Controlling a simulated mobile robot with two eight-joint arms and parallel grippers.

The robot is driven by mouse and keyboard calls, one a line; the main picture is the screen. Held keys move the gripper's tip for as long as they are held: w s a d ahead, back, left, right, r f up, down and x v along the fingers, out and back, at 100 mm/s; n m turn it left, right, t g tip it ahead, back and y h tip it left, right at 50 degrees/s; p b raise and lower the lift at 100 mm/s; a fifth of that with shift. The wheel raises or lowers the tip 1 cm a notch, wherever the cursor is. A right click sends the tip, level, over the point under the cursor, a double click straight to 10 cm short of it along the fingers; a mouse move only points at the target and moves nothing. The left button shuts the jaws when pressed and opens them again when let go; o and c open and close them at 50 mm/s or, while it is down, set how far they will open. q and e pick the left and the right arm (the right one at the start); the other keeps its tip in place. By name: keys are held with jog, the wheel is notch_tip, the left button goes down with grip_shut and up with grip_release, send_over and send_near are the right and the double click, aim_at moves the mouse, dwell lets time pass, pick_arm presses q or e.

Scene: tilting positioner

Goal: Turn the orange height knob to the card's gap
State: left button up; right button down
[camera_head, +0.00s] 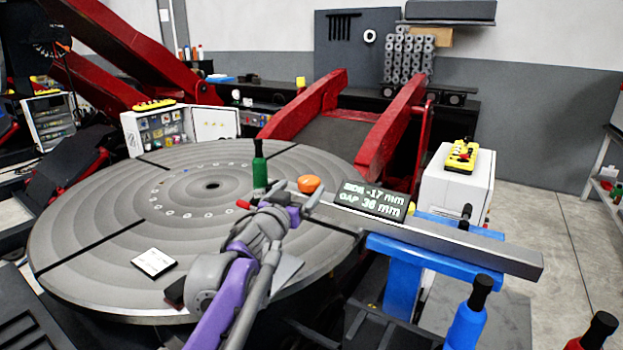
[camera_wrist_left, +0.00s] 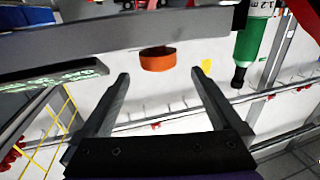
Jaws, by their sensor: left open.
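In the left wrist view the knob (camera_wrist_left: 158,60) shows just beyond and between my fingertips, with no contact visible. My left gripper (camera_head: 284,196) is open and empty, close in front of the knob; its fingers also show in the left wrist view (camera_wrist_left: 160,76). The white card (camera_head: 153,262) lies on the turntable; its writing is too small to read. The dark display (camera_head: 372,198) reads what looks like "SIDE -17 mm, GAP 36 mm". My right gripper is out of view.
A green bottle-shaped tool (camera_head: 259,167) stands just left of the knob. The round grey turntable (camera_head: 100,215) fills the left. A blue stand (camera_head: 402,270) bears the bar. A blue bottle (camera_head: 468,315) and a red one (camera_head: 595,333) stand front right.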

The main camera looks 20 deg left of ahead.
aim_at(313, 176)
pick_arm(q)
jog(key=w, duration=0.6)
jog(key=shift+w+a+p, duration=0.2)
jog(key=shift+w+p, duration=0.05)
jog(key=shift+p, duration=0.15)
jog(key=c, duration=1.4)
